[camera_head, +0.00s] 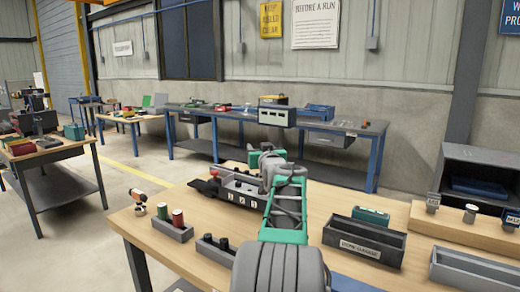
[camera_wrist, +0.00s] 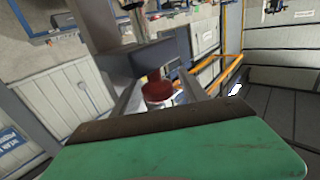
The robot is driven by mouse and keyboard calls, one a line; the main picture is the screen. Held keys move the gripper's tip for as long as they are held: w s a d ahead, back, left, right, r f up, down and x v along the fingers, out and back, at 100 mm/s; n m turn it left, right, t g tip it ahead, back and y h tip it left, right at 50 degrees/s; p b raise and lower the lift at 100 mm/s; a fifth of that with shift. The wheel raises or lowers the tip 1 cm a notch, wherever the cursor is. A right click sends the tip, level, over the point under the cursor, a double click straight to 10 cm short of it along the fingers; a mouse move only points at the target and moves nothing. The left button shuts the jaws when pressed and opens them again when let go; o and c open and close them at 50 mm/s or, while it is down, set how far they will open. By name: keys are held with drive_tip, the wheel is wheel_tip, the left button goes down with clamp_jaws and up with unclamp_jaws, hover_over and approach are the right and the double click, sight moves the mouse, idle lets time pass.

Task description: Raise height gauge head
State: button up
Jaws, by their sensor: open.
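In the wrist view, my gripper (camera_wrist: 160,78) is open, with one pale finger on each side of a dark red round part (camera_wrist: 158,92). I cannot tell whether the fingers touch it. A dark grey block (camera_wrist: 148,62) and a grey upright post (camera_wrist: 97,25) stand just beyond; they may be the height gauge's head and column, but this is unclear. In the head view, my green and grey gripper (camera_head: 268,157) is over the far part of the wooden bench, and my arm hides much there. I cannot clearly make out the height gauge in that view.
On the wooden bench (camera_head: 315,200), a black unit (camera_head: 240,195) lies left of my arm. A tray with green and red cylinders (camera_head: 173,229) stands front left. A dark open bin (camera_head: 365,240) and a wooden riser (camera_head: 465,232) are on the right. Bare bench lies between arm and bin.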

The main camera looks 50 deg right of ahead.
drive_tip(key=v, duration=0.7)
drive_tip(key=shift+s+a+b, duration=0.2)
drive_tip(key=shift+s+b, duration=0.1)
drive_tip(key=shift+b, duration=0.15)
drive_tip(key=shift+s, duration=0.1)
